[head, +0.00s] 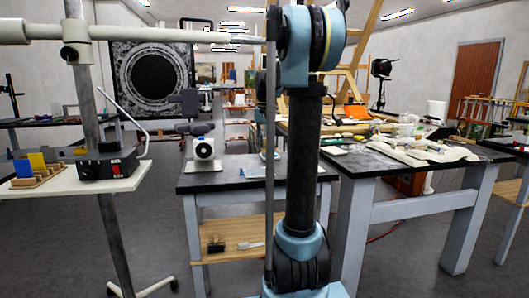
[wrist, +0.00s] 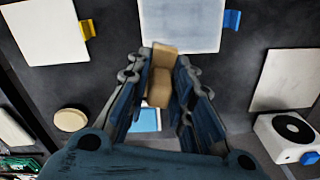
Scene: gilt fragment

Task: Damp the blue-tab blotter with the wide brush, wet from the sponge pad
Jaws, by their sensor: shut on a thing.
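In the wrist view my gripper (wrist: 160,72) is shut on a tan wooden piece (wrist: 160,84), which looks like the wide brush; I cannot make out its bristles. Beyond the fingertips lies a pale sheet, the blue-tab blotter (wrist: 180,22), flat on the dark tabletop with its blue tab (wrist: 232,20) at the right edge. The held piece's tip is close to the blotter's lower edge in the picture; I cannot tell whether they touch. A light-blue patch (wrist: 148,119), partly hidden between the fingers, may be the sponge pad. The head view does not clearly show my gripper.
A yellow-tab sheet (wrist: 40,32) lies left, and another pale sheet (wrist: 288,80) lies right. A round tan disc (wrist: 70,120) and a white unit with a black disc (wrist: 290,135) stand nearby. In the head view, a cluttered bench (head: 440,180) stands right of the dark-topped table (head: 215,183).

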